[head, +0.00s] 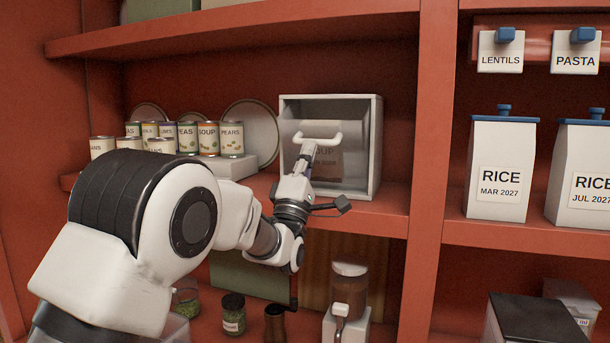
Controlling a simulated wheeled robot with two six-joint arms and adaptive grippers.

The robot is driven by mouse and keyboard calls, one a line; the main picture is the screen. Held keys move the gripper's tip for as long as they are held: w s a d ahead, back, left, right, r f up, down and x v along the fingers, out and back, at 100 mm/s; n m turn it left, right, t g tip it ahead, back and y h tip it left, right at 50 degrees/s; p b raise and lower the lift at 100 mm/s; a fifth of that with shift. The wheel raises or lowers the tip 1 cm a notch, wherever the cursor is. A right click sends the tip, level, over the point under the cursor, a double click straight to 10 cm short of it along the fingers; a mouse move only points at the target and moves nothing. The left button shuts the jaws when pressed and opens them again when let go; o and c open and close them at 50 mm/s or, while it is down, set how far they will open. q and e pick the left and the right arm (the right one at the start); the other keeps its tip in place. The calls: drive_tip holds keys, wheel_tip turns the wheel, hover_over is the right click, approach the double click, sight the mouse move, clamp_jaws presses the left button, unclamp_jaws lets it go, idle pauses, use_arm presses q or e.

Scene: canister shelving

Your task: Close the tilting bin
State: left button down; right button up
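The tilting bin (352,166) has a grey see-through front and sits in a white box-shaped housing (378,140) on the middle shelf. A white bar handle (318,138) is on its upper front, and a label reading SOUP shows faintly below it. The front looks nearly upright within the housing; I cannot tell whether it is fully flush. My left gripper (307,155) is in front of the bin's left part, with its tip just below the left end of the handle. Contact and finger opening cannot be made out. My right gripper is out of view.
Several labelled cans (208,138) and round plates (252,132) stand left of the bin. A red upright divider (428,150) is to its right, with white RICE containers (500,165) beyond. Jars (232,312) and a dispenser (348,290) stand on the shelf below.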

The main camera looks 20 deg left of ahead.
sight(316, 126)
use_arm(q)
drive_tip(key=shift+w+r+g, duration=0.3)
drive_tip(key=shift+r+g, duration=0.05)
drive_tip(key=shift+r, duration=0.15)
drive_tip(key=shift+w+r+g, duration=0.25)
drive_tip(key=shift+r+g, duration=0.1)
drive_tip(key=shift+r, duration=0.1)
drive_tip(key=shift+w+r, duration=0.35)
drive_tip(key=shift+r, duration=0.05)
drive_tip(key=shift+w+r, duration=0.3)
drive_tip(key=shift+w, duration=0.45)
drive_tip(key=shift+w+r, duration=0.4)
